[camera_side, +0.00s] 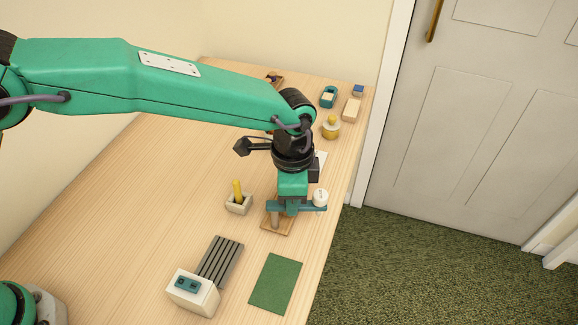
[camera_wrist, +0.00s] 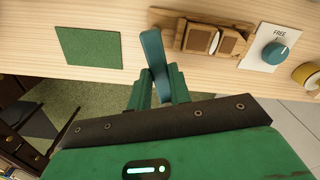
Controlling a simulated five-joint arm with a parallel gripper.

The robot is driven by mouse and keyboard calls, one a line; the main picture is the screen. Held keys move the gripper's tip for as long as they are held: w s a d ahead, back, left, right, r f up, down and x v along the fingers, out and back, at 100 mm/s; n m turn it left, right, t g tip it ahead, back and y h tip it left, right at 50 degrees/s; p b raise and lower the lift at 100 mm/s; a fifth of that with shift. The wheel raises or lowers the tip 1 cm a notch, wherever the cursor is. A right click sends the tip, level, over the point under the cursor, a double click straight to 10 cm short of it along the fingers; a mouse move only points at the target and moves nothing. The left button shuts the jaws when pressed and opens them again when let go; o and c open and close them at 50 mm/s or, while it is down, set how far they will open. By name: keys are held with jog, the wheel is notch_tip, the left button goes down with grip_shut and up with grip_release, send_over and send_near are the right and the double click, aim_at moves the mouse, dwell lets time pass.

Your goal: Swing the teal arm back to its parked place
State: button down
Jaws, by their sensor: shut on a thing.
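The teal arm (camera_side: 312,208) is a flat dark-teal bar above a small wooden base (camera_side: 272,228), near the right table edge. A white knob (camera_side: 320,197) shows at its right end in the side view. In the wrist view the teal arm (camera_wrist: 152,48) runs from over the table down between my fingers, left of the wooden block (camera_wrist: 217,38). My gripper (camera_side: 290,207) points down and is shut on the teal arm; in the wrist view my gripper's fingers (camera_wrist: 159,80) flank it. The gripped part is partly hidden.
A green mat (camera_side: 276,284) and a grey slotted rack (camera_side: 220,262) lie nearer the camera. A white plate marked FREE (camera_wrist: 258,60) carries a teal dial (camera_wrist: 275,54). A holder with a yellow peg (camera_side: 238,190) stands left, a yellow roll (camera_side: 331,130) farther back. The left tabletop is clear.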

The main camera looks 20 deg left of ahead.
jog(key=shift+s+d+r+m, duration=0.1)
jog(key=shift+s+m, duration=0.2)
jog(key=shift+m, duration=0.7)
jog(key=shift+s+d+m, duration=0.1)
jog(key=shift+s+m, duration=0.2)
jog(key=shift+m, duration=0.7)
jog(key=c, duration=1.3)
grip_release()
jog(key=shift+a, duration=0.1)
notch_tip(320, 180, up, 8)
jog(key=shift+f, duration=0.15)
